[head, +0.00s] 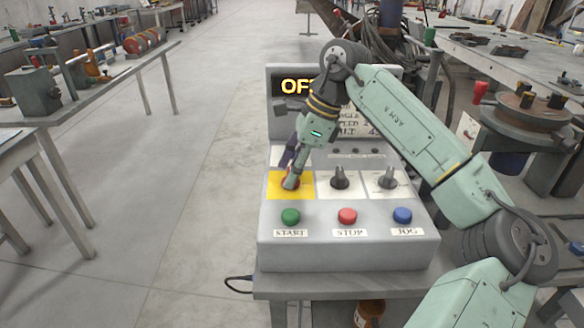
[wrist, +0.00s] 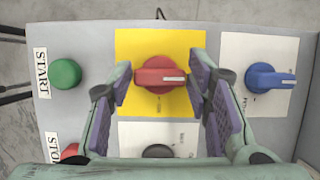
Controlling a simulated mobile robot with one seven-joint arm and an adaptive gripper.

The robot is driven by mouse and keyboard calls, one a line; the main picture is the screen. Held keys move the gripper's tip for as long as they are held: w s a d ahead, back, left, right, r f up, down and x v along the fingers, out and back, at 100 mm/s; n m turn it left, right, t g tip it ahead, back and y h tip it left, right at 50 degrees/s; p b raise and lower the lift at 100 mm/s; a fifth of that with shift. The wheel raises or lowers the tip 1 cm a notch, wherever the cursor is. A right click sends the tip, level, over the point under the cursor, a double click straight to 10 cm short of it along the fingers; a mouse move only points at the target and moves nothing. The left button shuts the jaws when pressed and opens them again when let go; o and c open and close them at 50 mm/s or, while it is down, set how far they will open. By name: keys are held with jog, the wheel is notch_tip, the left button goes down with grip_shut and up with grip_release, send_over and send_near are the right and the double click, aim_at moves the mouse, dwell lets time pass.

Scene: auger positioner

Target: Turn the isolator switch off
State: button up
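The isolator switch, a red rotary knob on a yellow plate, shows in the wrist view (wrist: 158,75); its white mark points right. In the head view it is mostly hidden behind my gripper (head: 291,180), with some red showing beside the fingertips. In the wrist view my gripper (wrist: 160,80) is open, with one purple-padded finger on each side of the knob. Small gaps show between pads and knob. The yellow plate (head: 274,188) is at the left of the grey control box (head: 350,250). The box's display (head: 292,87) shows "OF", the rest hidden by my arm.
Two black knobs (head: 340,177) (head: 387,178) sit to the right. Below are a green START button (head: 290,216), a red STOP button (head: 347,216) and a blue JOG button (head: 402,215). A blue knob (wrist: 270,78) sits beside the yellow plate.

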jog(key=shift+o, duration=1.3)
jog(key=v, duration=1.2)
